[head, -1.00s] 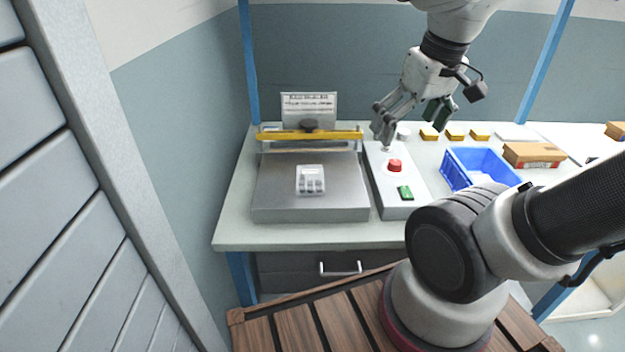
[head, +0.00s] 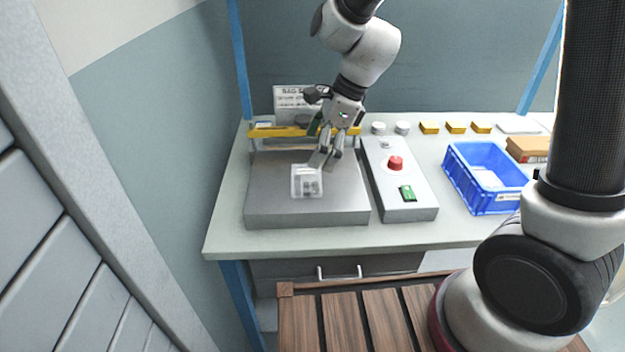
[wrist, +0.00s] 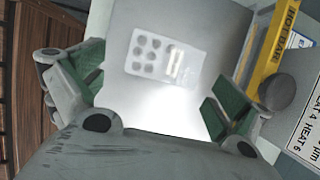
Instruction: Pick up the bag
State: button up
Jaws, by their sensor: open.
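The bag (head: 306,182) is a small clear pouch with several grey round items and a pale strip inside. It lies flat on the grey metal plate of the sealer (head: 262,206). The bag also shows in the wrist view (wrist: 163,58), ahead of the fingers. My gripper (head: 326,160) is open and empty, above the plate just to the upper right of the bag. In the wrist view its two green-padded fingers (wrist: 150,92) stand wide apart, with the bag between and beyond them, not touched.
The yellow hot bar (head: 275,132) runs behind the plate, near my gripper. A control box with a red button (head: 395,163) and green switch (head: 407,193) stands to the right. Further right are a blue crate (head: 483,178), yellow blocks (head: 455,127) and a cardboard box (head: 528,149).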

aim_at(306, 178)
jog(key=x, duration=0.7)
jog(key=shift+s+d+f, duration=0.1)
jog(key=shift+f, duration=0.3)
jog(key=shift+c, duration=0.4)
jog(key=c, duration=0.9)
jog(key=shift+r, duration=0.1)
notch_tip(306, 178, up, 10)
notch_tip(306, 178, down, 10)
jog(key=shift+r, duration=0.1)
